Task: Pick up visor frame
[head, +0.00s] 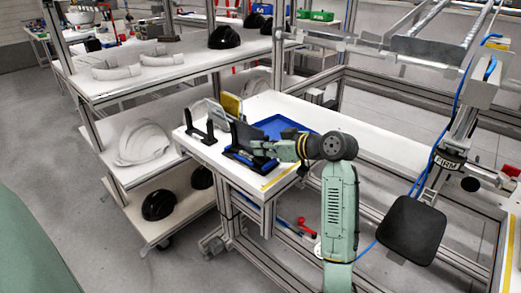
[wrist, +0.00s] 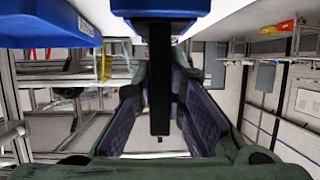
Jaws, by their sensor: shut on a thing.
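My gripper (head: 264,148) is at the near left part of the white table, beside a dark upright piece (head: 243,132) on a blue-edged base (head: 236,156). I take this dark piece to be the visor frame. In the wrist view, a narrow black bar (wrist: 160,80) stands between my two fingers, which close on it from both sides. A blue part (wrist: 160,8) lies at the bar's upper end in that view. My gripper hides part of the piece in the head view, and its full shape is unclear.
A black stand (head: 198,127) and a clear curved panel (head: 214,113) are left of my gripper. A blue tray (head: 283,125) and a yellow piece (head: 231,106) are behind. Shelves with white shells (head: 143,141) and black helmets (head: 224,37) stand left.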

